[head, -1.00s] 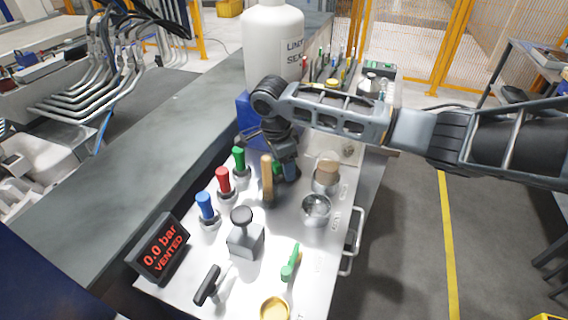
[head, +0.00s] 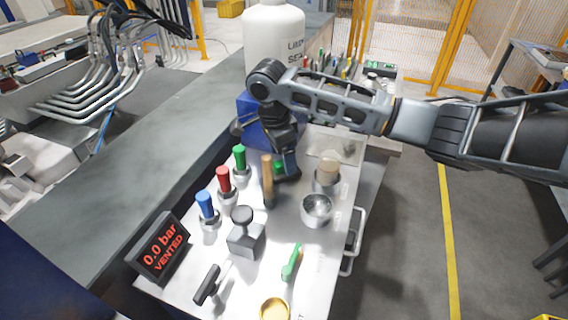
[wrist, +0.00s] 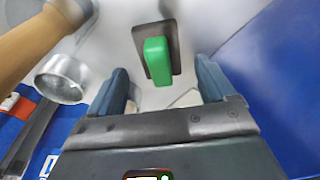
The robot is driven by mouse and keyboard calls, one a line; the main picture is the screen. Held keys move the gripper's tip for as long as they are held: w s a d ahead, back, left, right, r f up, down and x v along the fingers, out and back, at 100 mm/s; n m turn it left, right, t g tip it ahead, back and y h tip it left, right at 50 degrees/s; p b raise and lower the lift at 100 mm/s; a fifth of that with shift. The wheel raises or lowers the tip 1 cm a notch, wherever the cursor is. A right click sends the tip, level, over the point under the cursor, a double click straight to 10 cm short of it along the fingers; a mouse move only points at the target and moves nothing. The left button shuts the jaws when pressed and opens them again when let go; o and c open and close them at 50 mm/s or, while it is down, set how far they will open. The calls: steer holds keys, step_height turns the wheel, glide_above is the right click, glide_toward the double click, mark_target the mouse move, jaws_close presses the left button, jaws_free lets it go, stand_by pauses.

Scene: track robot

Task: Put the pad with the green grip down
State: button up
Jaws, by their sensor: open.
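The pad with the green grip (wrist: 158,60) is a dark rectangular plate with an upright green block on it. In the wrist view it rests on the light panel top, a little ahead of my fingers. My gripper (wrist: 162,80) is open, its two blue-grey fingers spread on either side of the grip and apart from it. In the head view the green grip (head: 279,168) shows small and partly covered beside my gripper (head: 284,168), behind the wooden handle. The dark plate is mostly hidden there.
A wooden handle (head: 267,180) stands close in front. Metal cups (head: 316,209) are to the right, green, red and blue knobs (head: 223,180) to the left. A blue box (head: 256,108) and white bottle (head: 273,35) stand behind. A gauge (head: 161,248) reads 0.0 bar VENTED.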

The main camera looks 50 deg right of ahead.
mark_target(278, 163)
step_height(278, 163, up, 8)
steer(key=a, duration=0.1)
steer(key=shift+w+r, duration=0.25)
steer(key=shift+r, duration=0.1)
stand_by(0.4)
